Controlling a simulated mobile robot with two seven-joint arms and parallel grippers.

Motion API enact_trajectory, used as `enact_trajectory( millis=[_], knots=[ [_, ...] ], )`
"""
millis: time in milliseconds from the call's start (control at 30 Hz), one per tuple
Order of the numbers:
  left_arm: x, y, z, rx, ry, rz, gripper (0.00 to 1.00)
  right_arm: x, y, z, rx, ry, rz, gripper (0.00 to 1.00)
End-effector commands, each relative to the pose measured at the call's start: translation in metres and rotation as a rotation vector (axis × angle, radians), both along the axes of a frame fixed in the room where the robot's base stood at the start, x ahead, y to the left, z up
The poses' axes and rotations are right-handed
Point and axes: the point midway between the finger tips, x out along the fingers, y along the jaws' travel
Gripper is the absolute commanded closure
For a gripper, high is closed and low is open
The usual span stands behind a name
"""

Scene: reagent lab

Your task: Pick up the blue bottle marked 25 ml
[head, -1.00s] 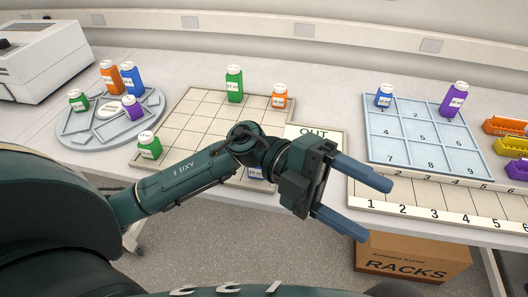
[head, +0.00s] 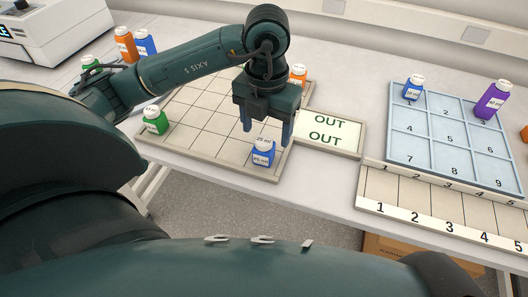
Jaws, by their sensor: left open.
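The blue bottle marked 25 ml (head: 263,153) stands upright on the front right corner of the gridded board (head: 190,137). It has a white cap and a white label. My left gripper (head: 266,132) points down with its two blue fingers apart, just above and behind the bottle in the picture. I cannot tell whether a finger touches the bottle. Another blue bottle (head: 413,88), smaller in the picture, stands in cell 1 of the blue numbered tray (head: 391,150). A third blue bottle (head: 146,43) stands at the back left. My right gripper is not in view.
A green bottle (head: 154,120) stands on the board's left edge. An orange bottle (head: 297,76) stands behind my gripper. The OUT plate (head: 343,146) adjoins the board on the right. A purple bottle (head: 491,100) stands in the tray. A numbered strip (head: 420,208) lies along the front.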

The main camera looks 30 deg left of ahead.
Motion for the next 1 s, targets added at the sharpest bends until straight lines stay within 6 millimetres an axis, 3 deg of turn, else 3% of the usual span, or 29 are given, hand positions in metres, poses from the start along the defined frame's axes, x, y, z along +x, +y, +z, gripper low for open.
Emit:
enact_trajectory(
  millis=[267, 533, 833, 1000],
  knots=[
    [-0.002, 0.002, -0.022, 0.001, 0.004, 0.0, 0.34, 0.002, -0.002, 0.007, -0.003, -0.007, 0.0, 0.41],
    [-0.004, 0.005, -0.06, -0.001, 0.002, -0.001, 0.34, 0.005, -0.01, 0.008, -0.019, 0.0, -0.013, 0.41],
    [-0.003, 0.004, -0.065, -0.002, -0.001, -0.002, 0.34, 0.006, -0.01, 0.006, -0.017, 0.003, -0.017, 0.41],
    [-0.003, 0.004, -0.064, -0.002, -0.001, -0.002, 0.47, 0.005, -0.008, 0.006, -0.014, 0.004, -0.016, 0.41]
  ],
)
